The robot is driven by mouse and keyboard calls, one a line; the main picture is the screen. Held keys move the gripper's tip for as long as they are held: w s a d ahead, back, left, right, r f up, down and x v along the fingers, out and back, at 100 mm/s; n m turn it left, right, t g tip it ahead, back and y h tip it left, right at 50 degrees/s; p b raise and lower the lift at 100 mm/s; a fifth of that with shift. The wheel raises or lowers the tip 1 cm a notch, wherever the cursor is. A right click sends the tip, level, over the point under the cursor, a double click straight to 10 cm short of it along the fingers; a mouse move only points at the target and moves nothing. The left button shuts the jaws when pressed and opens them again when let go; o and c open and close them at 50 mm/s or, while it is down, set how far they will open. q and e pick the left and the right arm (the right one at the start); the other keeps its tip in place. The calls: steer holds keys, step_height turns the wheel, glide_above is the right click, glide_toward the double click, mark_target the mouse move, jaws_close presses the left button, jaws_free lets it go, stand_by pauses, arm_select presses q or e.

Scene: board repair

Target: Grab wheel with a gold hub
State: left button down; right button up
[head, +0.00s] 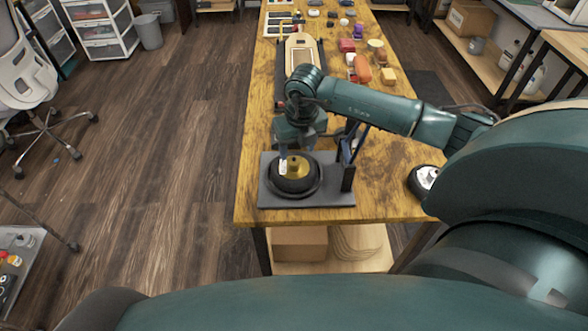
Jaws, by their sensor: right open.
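The wheel with a gold hub (305,184) lies flat on a dark grey stand (338,198) at the near left corner of the wooden table. It has a black tyre, and its gold hub faces up. My right gripper (294,158) is open directly over the wheel, with a fingertip close to the hub. I cannot tell whether the finger touches the hub. The gripper body hides the far part of the wheel. My left gripper is not in view.
A second wheel with a whitish hub (425,178) lies at the table's right edge, partly behind my arm. A dark upright post (348,178) stands on the stand's right side. A board (301,52) and several small coloured items lie farther back on the table.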

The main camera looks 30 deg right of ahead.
mark_target(294, 160)
steer(key=f, duration=0.2)
steer(key=w+f+p, duration=0.1)
steer(key=f, duration=0.2)
steer(key=shift+w, duration=0.1)
steer(key=shift+c, duration=0.2)
jaws_close()
stand_by(0.4)
